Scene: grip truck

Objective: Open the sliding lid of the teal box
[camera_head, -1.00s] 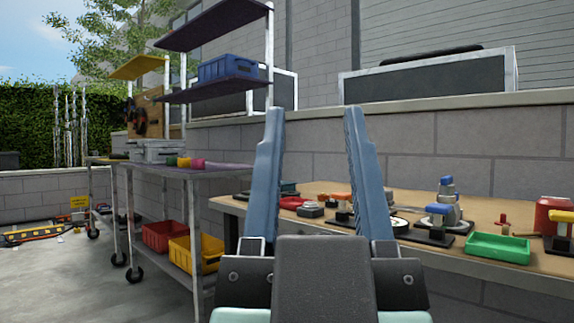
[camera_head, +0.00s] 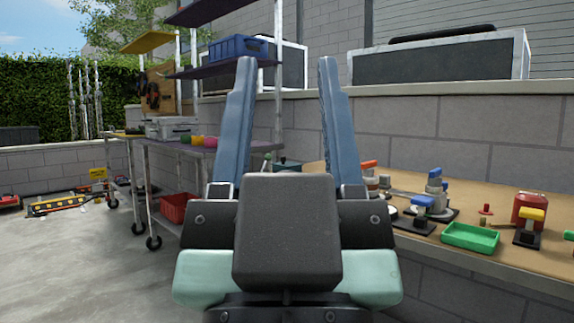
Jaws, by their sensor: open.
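My gripper (camera_head: 285,62) is open and empty, with its two long blue-grey fingers pointing up and forward in the middle of the view. A small dark teal box-like thing (camera_head: 287,164) shows between the fingers, at the far left end of the wooden workbench (camera_head: 480,194). It looks like the teal box, but it is small and partly hidden by my gripper. I cannot tell whether its lid is open or shut. The fingers are apart from it and much nearer to the camera.
The bench also holds a green tray (camera_head: 470,237), a red can (camera_head: 530,210), and several small clamps and fittings. A metal cart (camera_head: 176,148) with a red bin (camera_head: 174,209) stands left. A block wall (camera_head: 420,125) runs behind the bench. Concrete floor (camera_head: 85,255) is clear at lower left.

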